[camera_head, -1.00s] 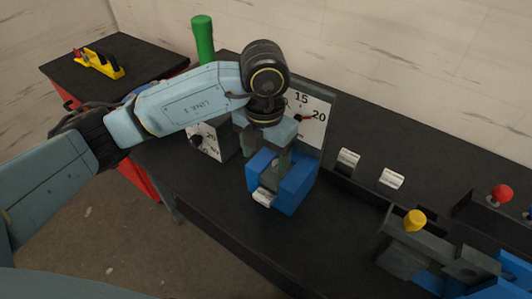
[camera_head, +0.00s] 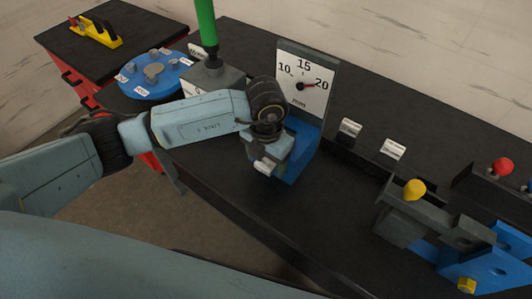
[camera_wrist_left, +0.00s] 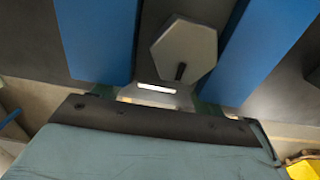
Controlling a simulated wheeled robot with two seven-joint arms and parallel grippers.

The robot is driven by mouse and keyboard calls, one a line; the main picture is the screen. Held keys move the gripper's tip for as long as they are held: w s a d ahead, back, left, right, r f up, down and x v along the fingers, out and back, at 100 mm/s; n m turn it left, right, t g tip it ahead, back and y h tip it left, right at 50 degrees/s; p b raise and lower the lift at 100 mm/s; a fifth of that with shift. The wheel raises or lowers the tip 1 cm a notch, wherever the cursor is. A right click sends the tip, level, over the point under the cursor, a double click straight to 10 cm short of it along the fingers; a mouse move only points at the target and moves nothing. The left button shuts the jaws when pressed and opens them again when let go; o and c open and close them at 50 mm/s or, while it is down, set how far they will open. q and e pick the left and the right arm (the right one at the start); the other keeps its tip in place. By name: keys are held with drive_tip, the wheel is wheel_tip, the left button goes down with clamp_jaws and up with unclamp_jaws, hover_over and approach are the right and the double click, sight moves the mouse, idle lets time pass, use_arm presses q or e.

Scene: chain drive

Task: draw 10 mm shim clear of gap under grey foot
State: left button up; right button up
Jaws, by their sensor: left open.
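The blue gauge stand (camera_head: 299,160) holds a dial (camera_head: 304,85) whose red needle points close to 20. A shim's silver end (camera_head: 262,167) sticks out at the front of the stand; its thickness mark cannot be read. In the left wrist view, a grey hexagonal foot (camera_wrist_left: 186,48) sits between two blue walls (camera_wrist_left: 98,38), with a bright strip of the shim (camera_wrist_left: 157,88) below it. My left gripper (camera_head: 268,150) is open over the front of the stand, its fingers on either side of the shim end; contact cannot be told. My right gripper is out of view.
Two silver-topped pieces (camera_head: 349,128) (camera_head: 392,149) stand to the right of the gauge. A yellow-knobbed fixture (camera_head: 414,190) and a red knob (camera_head: 502,167) are further right. A green handle (camera_head: 206,22) and a blue disc (camera_head: 150,88) are at the left. The front bench is clear.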

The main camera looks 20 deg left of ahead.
use_arm(q)
drive_tip(key=c, duration=1.3)
drive_tip(key=shift+s+a+p, duration=0.3)
drive_tip(key=shift+s+p, duration=0.15)
drive_tip(key=shift+s, duration=0.4)
drive_tip(key=shift+s+a+p, duration=0.35)
drive_tip(key=shift+s+p, duration=0.05)
drive_tip(key=shift+s, duration=0.45)
drive_tip(key=shift+s+a+p, duration=0.3)
drive_tip(key=shift+s+p, duration=0.15)
drive_tip(key=shift+s, duration=0.4)
drive_tip(key=shift+c, duration=0.2)
drive_tip(key=s+a+p, duration=0.2)
drive_tip(key=s, duration=0.5)
drive_tip(key=shift+s+a, duration=0.25)
drive_tip(key=shift+a, duration=0.1)
